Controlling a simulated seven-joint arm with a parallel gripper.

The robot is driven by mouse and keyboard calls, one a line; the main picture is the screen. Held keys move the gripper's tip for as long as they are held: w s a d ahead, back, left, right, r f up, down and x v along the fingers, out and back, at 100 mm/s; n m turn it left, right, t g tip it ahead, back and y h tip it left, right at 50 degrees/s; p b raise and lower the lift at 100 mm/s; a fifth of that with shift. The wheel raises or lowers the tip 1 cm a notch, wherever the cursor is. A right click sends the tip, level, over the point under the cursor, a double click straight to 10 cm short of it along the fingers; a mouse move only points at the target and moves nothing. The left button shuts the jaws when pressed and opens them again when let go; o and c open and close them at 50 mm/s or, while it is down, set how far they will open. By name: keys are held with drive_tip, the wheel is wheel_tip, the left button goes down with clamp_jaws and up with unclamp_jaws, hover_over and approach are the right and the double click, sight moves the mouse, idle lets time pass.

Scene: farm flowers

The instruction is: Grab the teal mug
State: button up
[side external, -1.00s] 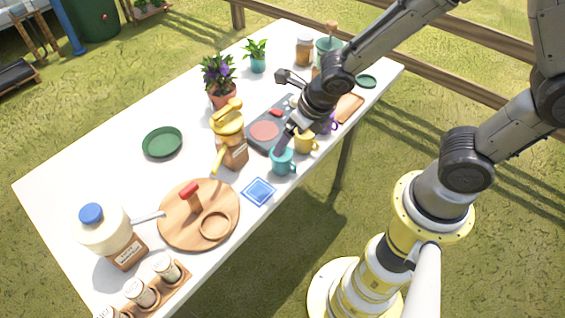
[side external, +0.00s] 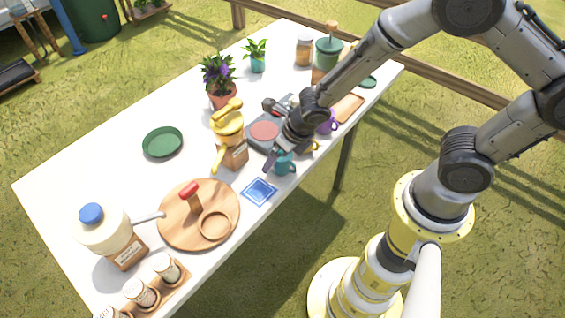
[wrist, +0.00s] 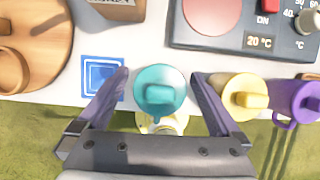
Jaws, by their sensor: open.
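The teal mug (wrist: 160,88) stands upright near the table's front edge, and it also shows in the side view (side external: 284,164), partly hidden by my gripper. My gripper (wrist: 163,98) is open, with its two purple fingers on either side of the mug in the wrist view. There is a gap between each finger and the mug. In the side view my gripper (side external: 272,160) reaches down beside the mug. The right finger lies between the teal mug and the yellow mug (wrist: 243,97). How low the fingertips are relative to the rim is hard to tell.
A purple mug (wrist: 298,101) stands right of the yellow one. A blue square coaster (wrist: 102,78) lies left of the teal mug. A hot plate (wrist: 255,25) and a yellow-topped bottle (side external: 229,138) are behind. A round wooden board (side external: 175,228) lies farther left.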

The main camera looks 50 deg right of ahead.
drive_tip(key=shift+w+f, duration=0.15)
drive_tip(key=shift+f, duration=0.25)
clamp_jaws()
